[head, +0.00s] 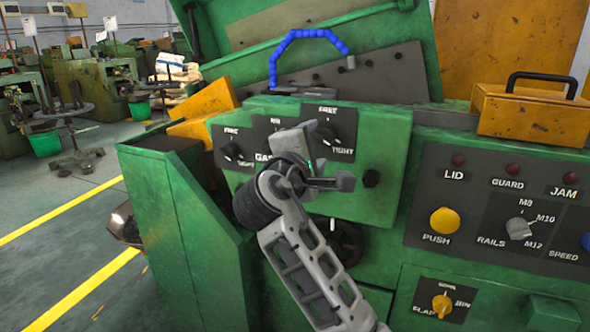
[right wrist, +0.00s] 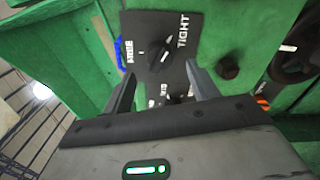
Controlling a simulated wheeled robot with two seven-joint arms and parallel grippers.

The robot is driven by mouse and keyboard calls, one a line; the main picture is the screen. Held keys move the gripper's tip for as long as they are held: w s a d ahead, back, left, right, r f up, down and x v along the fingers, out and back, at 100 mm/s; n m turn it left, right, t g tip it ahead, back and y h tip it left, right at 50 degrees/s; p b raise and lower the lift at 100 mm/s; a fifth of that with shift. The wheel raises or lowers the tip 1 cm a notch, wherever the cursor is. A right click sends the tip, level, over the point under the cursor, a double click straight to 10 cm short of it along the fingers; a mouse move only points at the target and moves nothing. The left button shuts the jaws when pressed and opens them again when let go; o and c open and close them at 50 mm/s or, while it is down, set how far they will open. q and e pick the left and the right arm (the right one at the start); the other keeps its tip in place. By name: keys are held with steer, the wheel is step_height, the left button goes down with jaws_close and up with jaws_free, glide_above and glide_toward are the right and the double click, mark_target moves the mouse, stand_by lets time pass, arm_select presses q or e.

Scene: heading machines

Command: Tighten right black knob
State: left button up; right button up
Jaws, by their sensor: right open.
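The right black knob (head: 327,133) sits on a dark plate marked FREE and TIGHT on the green machine front. It also shows in the right wrist view (right wrist: 159,58), on the plate between and beyond my fingers. My right gripper (head: 332,174) is open and empty, just below the knob in the head view. In the right wrist view its two fingers (right wrist: 162,86) stand apart, pointing toward the plate, and I see no contact with the knob. The knob's exact pointing direction is hard to read. My left gripper is not in view.
A left black knob (head: 231,150) on a similar plate is to the left. A small black knob (head: 371,178) and a dark handwheel (head: 346,242) lie nearby. A control panel (head: 478,222) is at right, and a yellow box (head: 531,113) stands above it.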

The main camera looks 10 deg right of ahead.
arm_select(q)
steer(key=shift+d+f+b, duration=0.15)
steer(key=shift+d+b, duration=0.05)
steer(key=shift+b, duration=0.45)
arm_select(e)
steer(key=v, duration=1.1)
